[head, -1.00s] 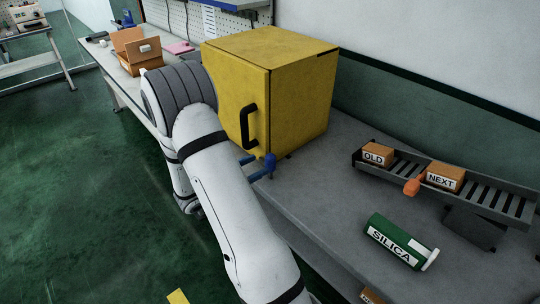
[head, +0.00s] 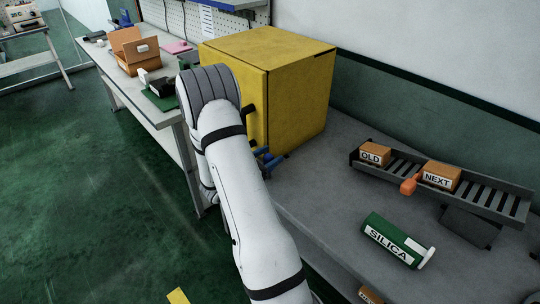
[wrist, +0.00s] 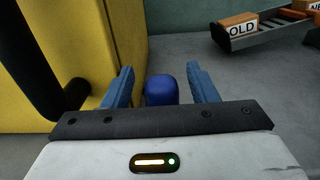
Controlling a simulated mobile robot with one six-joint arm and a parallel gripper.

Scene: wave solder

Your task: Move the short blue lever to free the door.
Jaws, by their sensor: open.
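The yellow cabinet (head: 295,98) stands on the grey bench, its door (head: 226,84) facing left and looking closed. Its black handle (head: 250,118) is mostly hidden by my arm in the head view and shows large at the left of the wrist view (wrist: 22,65). The short blue lever (wrist: 161,90) shows as a rounded blue end in the wrist view, between the two blue fingers of my gripper (wrist: 161,85). The fingers are apart, with a gap visible on each side of the lever. In the head view the gripper and lever are largely behind my arm.
A green SILICA container (head: 392,242) lies on the bench. An open cardboard box (head: 135,55) stands at the back left.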

